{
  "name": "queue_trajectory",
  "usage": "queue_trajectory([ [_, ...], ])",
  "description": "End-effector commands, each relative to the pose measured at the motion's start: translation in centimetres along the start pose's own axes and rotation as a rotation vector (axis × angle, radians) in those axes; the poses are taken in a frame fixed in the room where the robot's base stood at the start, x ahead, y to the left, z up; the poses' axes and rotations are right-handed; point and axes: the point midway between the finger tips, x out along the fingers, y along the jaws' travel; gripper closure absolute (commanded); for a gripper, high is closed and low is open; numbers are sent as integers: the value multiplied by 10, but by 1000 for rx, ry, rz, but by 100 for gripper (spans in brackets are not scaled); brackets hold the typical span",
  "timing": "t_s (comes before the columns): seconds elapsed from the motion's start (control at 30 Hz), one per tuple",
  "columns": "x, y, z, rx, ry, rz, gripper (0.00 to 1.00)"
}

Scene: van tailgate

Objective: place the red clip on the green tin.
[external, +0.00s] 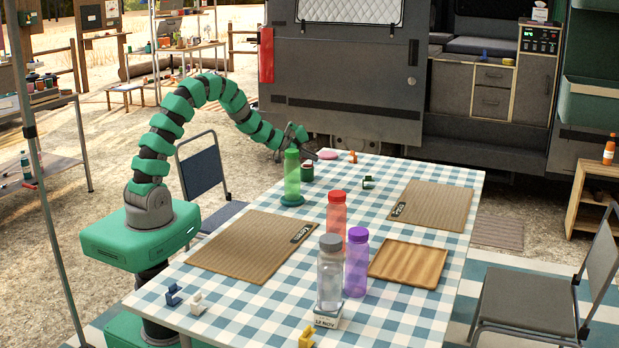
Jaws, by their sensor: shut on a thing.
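The green tin (307,174) is a small dark green can at the far left part of the table, just right of the green bottle (292,178). A small red shape, which looks like the red clip (307,165), shows at the top of the tin. My gripper (300,136) reaches over the far left table edge, above the tin and partly behind the green bottle. It is shut on what seems to be the red clip. The fingertips are too small and partly hidden, so I cannot tell whether the clip rests on the tin.
A pink disc (328,154) and an orange clip (352,157) lie close to the tin. A dark green clip (368,183) is nearer. Red (336,215), purple (356,264) and grey-capped (330,275) bottles stand mid-table, among mats and a wooden tray (408,264).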

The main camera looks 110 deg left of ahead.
Motion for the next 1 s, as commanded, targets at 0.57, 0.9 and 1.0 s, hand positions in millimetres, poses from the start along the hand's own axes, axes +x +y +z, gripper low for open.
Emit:
queue_trajectory([
  [0.57, -4, 0, -1, -1, 0, -1, 59],
  [0.9, -66, -1, -3, -3, -1, -5, 59],
  [1.0, -84, -1, -2, -2, -2, -3, 59],
])
